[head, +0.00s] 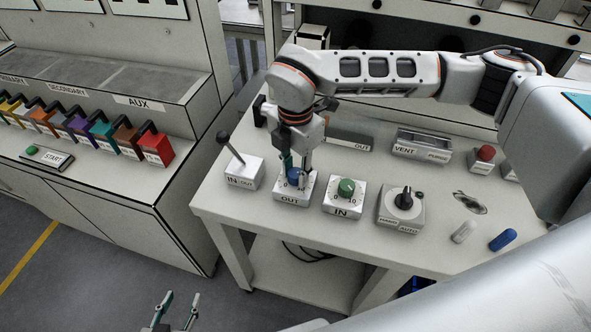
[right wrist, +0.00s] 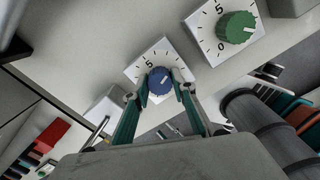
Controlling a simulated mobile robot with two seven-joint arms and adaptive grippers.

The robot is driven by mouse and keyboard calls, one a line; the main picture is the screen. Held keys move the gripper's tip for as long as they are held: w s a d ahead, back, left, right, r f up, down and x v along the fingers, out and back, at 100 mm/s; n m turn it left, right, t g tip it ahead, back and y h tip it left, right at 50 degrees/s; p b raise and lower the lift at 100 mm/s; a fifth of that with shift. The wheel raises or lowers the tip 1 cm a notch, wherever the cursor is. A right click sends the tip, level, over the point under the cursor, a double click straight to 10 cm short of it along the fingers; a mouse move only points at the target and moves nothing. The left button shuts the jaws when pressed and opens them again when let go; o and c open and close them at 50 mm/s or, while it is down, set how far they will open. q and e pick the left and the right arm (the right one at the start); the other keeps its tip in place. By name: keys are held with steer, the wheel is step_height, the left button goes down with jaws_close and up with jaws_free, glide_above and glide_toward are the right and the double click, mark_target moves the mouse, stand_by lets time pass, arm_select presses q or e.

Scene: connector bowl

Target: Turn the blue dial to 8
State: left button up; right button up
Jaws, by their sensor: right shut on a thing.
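The blue dial (head: 294,174) sits on a small white box labelled OUT (head: 291,196) on the white table. It also shows in the right wrist view (right wrist: 159,82), with a "5" and tick marks on its plate. My right gripper (head: 295,172) comes down from above, its fingers on either side of the dial. In the right wrist view my right gripper (right wrist: 160,88) is shut on the dial. The dial's exact reading is too small to tell. My left gripper (head: 177,313) is at the bottom edge of the head view, away from the table, with its fingers apart and empty.
A green dial (head: 346,188) marked IN is close on the right. A lever box (head: 243,172) is close on the left. A black selector knob (head: 404,201), a red button (head: 485,154) and white and blue capsules (head: 503,240) lie further right.

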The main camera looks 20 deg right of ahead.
mark_target(296, 173)
steer(key=shift+w+r+m, duration=0.15)
steer(key=shift+m, duration=0.65)
steer(key=o, duration=1.1)
step_height(296, 173, up, 12)
steer(key=shift+f, duration=0.1)
